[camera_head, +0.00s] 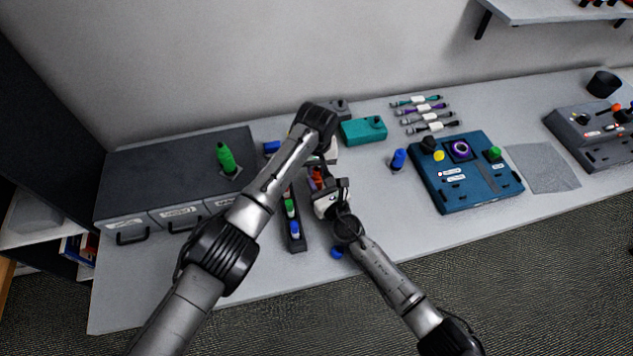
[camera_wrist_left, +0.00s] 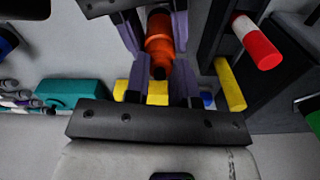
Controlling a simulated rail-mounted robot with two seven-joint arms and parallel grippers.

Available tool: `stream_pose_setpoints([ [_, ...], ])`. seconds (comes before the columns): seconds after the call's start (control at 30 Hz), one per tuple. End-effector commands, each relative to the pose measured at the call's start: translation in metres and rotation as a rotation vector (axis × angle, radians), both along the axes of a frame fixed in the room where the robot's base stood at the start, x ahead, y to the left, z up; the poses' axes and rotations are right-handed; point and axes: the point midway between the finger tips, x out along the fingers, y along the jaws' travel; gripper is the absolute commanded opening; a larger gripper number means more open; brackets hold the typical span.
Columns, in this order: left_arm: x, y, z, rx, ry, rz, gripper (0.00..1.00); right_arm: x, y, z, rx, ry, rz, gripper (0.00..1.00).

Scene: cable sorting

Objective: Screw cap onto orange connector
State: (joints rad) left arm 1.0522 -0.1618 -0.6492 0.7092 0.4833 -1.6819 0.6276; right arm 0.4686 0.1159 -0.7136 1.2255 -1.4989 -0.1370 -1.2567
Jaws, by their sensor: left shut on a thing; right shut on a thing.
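An orange connector (camera_wrist_left: 160,42) is between the grippers in the left wrist view, and an orange-red part of it shows between the arms in the head view (camera_head: 317,180). My left gripper (camera_wrist_left: 160,78) is shut around its dark near end; whether that end is a separate cap I cannot tell. My right gripper (camera_head: 320,190) faces it and is shut on the orange body. In the head view the arms hide most of the contact.
A narrow rack (camera_head: 297,243) with green and blue pieces stands beside the grippers. A teal box (camera_head: 363,130), a blue connector (camera_head: 398,160) and a blue panel (camera_head: 465,175) lie to the right. A grey drawer unit (camera_head: 170,180) with a green connector (camera_head: 226,158) is left.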

Motion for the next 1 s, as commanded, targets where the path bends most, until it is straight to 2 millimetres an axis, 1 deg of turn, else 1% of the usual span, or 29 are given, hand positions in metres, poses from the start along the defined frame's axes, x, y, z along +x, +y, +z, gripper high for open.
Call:
stream_pose_setpoints([
  [0.2,0.0003,0.0004,-0.0002,0.0,0.0,-0.442,0.0,-0.0001,0.0002,-0.0002,0.0,0.0,0.0,0.0],
  [0.3,0.0003,0.0005,-0.0004,0.002,0.0,-0.637,0.0,-0.0001,0.0002,-0.0002,0.0,0.0,0.0,0.0],
  [0.4,0.0003,0.0004,-0.0006,0.001,0.0,-0.796,0.0,-0.0001,0.0002,-0.0002,0.0,0.0,0.0,0.0],
  [0.47,0.0002,0.0003,-0.0006,0.0,0.0,-0.852,0.0,-0.0001,0.0002,-0.0002,0.0,0.0,0.0,0.0],
  [0.6,0.0002,0.0002,-0.0005,0.0,0.0,-0.843,0.0,-0.0001,0.0002,-0.0002,0.0,0.0,0.0,0.0],
  [0.63,0.0002,0.0002,-0.0006,0.0,0.0,-0.843,0.26,-0.0002,0.0001,-0.0002,0.0,0.0,0.0,0.0],
  [0.9,0.0001,0.0001,-0.0005,0.0,0.0,-0.841,0.52,-0.0001,0.0,-0.0002,0.0,0.0,0.0,0.0],
  [1.0,0.0001,0.0001,-0.0005,0.0,0.0,-0.841,0.53,-0.0001,0.0,-0.0002,0.0,0.0,0.0,0.0],
])
